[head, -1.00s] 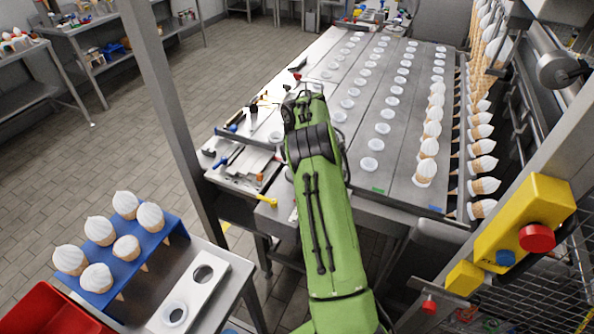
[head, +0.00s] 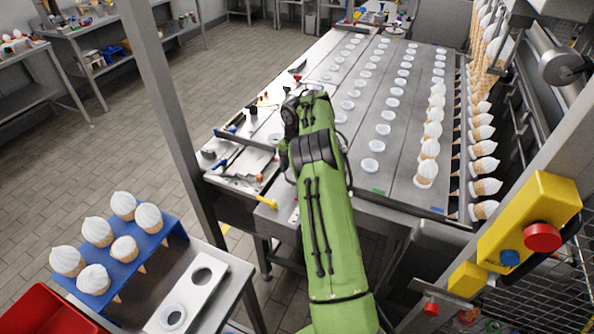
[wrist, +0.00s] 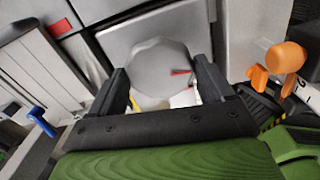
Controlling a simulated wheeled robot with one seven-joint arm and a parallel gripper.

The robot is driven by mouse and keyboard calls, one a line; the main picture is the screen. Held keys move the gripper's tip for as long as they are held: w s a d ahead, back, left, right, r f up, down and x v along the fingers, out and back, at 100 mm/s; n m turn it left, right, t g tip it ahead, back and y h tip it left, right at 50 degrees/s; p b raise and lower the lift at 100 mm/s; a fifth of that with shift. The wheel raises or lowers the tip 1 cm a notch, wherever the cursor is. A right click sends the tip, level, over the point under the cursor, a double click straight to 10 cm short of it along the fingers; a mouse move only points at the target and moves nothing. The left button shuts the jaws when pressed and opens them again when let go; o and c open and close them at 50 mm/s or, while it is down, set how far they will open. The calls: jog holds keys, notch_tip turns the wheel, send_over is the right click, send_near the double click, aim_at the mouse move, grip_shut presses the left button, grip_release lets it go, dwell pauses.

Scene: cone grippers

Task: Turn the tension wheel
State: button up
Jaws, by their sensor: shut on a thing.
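In the wrist view, a grey rounded wheel-like knob (wrist: 160,68) with a small red mark sits between the two black fingers of my gripper (wrist: 162,82). I take it to be the tension wheel. The fingers are at its left and right sides, and my gripper is shut on it. In the head view, my green arm reaches forward to the near-left end of the long metal table, and it hides the gripper and the wheel.
An orange knob (wrist: 286,57) is close to the right of my gripper, and a blue-handled lever (wrist: 40,120) is at the left. A metal table (head: 400,110) carries white cups and cones. A yellow control box (head: 530,225) with a red button is at the right. A blue cone rack (head: 122,262) is at the lower left.

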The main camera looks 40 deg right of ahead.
dwell(0.4)
jog(key=o, duration=0.9)
jog(key=shift+o, duration=0.2)
jog(key=shift+r, duration=0.1)
notch_tip(320, 180, up, 16)
jog(key=p, duration=0.6)
jog(key=shift+f, duration=0.2)
